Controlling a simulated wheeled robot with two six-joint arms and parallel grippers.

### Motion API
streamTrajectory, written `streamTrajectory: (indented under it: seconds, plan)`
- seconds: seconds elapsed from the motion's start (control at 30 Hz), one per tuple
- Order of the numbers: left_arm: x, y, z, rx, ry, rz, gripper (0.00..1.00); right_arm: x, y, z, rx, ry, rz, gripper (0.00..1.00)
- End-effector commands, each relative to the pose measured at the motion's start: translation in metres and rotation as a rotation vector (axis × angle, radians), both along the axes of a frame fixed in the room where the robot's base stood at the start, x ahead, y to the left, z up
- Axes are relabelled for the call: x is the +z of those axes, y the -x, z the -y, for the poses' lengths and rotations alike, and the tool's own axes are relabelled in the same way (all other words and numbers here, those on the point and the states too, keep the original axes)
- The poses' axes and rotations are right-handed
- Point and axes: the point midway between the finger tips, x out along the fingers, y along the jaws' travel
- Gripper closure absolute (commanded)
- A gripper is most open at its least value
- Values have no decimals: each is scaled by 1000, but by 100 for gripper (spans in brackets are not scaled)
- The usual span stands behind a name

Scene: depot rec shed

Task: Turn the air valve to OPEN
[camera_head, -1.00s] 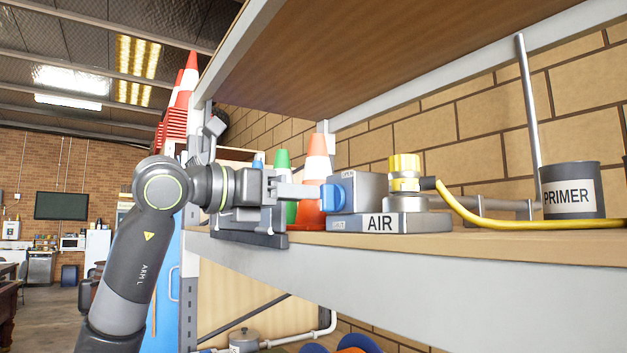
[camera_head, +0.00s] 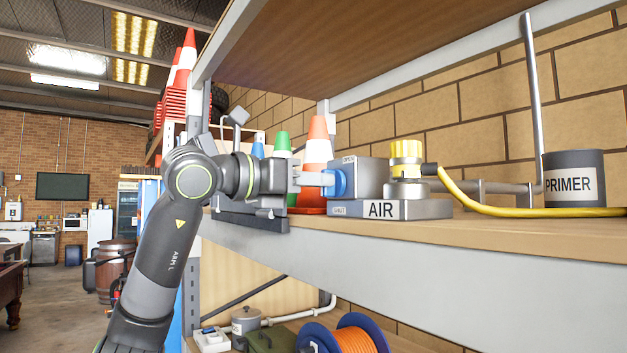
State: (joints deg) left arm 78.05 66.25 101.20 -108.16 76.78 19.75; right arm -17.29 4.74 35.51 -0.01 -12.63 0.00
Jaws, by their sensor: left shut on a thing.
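The air valve is a grey box (camera_head: 364,178) on a base labelled AIR (camera_head: 412,209), standing on the shelf. Its blue knob (camera_head: 341,183) is on the left face of the box. A small OPEN mark shows on the upper edge of the box, and a small mark too fine to read sits on the base below. My left gripper (camera_head: 326,181) reaches in from the left and is shut on the blue knob. The knob's far side and exact angle are hidden. My right gripper is not in view.
A PRIMER can (camera_head: 573,179) stands on the shelf at the right, near an upright grey rod (camera_head: 535,100). Traffic cones (camera_head: 317,150) stand behind my gripper. The upper shelf board (camera_head: 350,55) hangs above. An orange cable reel (camera_head: 350,338) lies below.

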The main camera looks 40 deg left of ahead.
Motion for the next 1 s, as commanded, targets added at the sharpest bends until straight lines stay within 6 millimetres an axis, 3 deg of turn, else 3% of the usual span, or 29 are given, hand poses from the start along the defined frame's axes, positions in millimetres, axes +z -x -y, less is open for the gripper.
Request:
streamTrajectory:
  seconds: [0.47, 1.0]
  plan:
    - [0, 0, -1, 0, 122, -50, 100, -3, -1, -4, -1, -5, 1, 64]
    - [-1, -1, -3, 0, 576, -237, 100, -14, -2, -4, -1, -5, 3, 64]
